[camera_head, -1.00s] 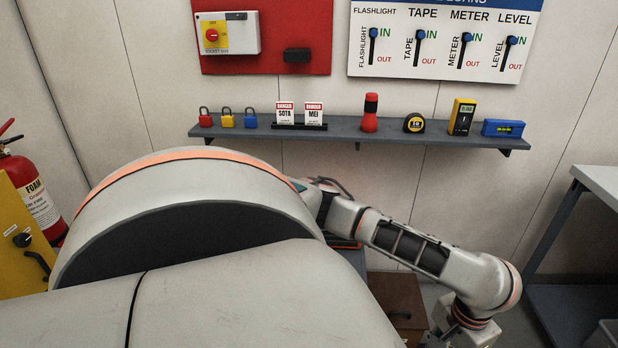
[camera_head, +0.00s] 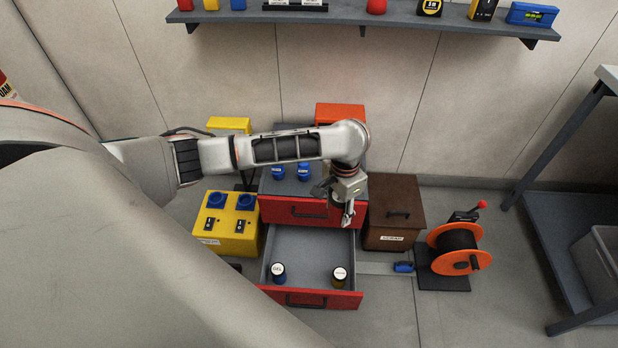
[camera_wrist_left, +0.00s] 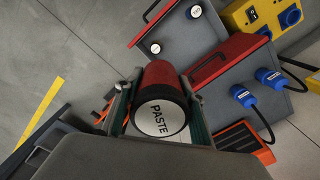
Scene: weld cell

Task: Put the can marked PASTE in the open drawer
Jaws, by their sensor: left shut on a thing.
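The can marked PASTE (camera_wrist_left: 162,115) is a red can with a dark rim and a white lid label. In the left wrist view it sits between the two fingers of my left gripper (camera_wrist_left: 160,112), which is shut on it. In the head view my left gripper (camera_head: 343,208) hangs by the red cabinet front, above the back part of the open drawer; I cannot make out the can there. The open drawer (camera_head: 300,243) is grey inside with a red front. It also shows in the left wrist view (camera_wrist_left: 172,22). My right gripper is not in view.
In the drawer stand a can marked GEL (camera_head: 278,272) at the left and a dark can (camera_head: 339,276) at the right; the middle is clear. Blue plugs (camera_head: 304,171) stand on the cabinet top. A yellow box (camera_head: 228,228), a brown box (camera_head: 394,222) and an orange reel (camera_head: 458,250) flank it.

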